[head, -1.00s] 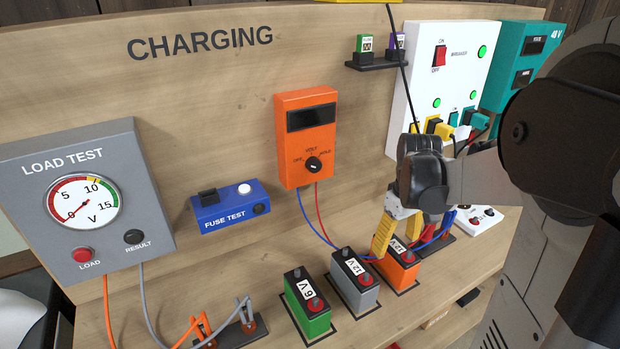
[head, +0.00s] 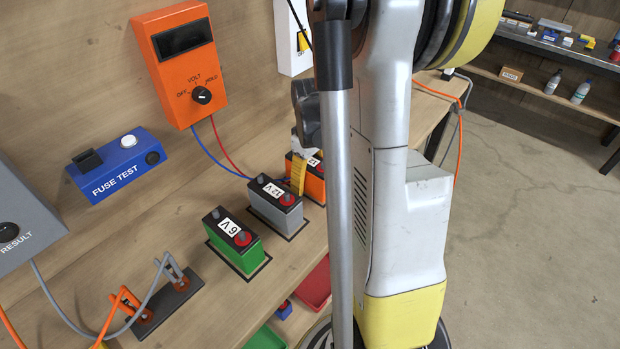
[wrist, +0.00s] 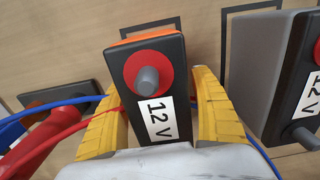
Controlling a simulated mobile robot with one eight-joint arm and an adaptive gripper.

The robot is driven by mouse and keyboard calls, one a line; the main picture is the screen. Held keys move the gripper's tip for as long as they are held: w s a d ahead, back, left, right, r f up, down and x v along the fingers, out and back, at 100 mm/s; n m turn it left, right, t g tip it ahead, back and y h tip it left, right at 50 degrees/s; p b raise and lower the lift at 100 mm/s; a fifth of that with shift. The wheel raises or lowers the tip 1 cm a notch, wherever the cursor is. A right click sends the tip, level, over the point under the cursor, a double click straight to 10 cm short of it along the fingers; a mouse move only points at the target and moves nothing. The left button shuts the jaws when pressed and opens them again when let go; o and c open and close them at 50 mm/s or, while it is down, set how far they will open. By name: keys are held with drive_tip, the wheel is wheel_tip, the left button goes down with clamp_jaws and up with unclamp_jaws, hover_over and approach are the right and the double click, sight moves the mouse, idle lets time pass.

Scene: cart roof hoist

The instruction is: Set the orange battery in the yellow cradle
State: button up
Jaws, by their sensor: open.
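The orange battery (head: 313,188) stands upright on the wooden bench, at the right end of a row of batteries. In the wrist view its black top (wrist: 148,88) shows a red ring, a grey post and a 12 V label. My gripper (wrist: 160,110) is open, with one yellow finger on each side of the battery. In the head view my gripper (head: 298,172) is at the battery, partly hidden by my arm. I cannot make out the yellow cradle in any current view.
A grey 12 V battery (head: 275,208) stands close beside the orange one, and a green 6 V battery (head: 236,243) beyond it. Blue and red cables (wrist: 65,120) lie by the left finger. Test clips (head: 167,290) stand at the bench front. Open floor (head: 540,230) lies to the right.

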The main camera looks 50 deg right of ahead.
drive_tip(key=shift+f, duration=0.15)
drive_tip(key=c, duration=1.5)
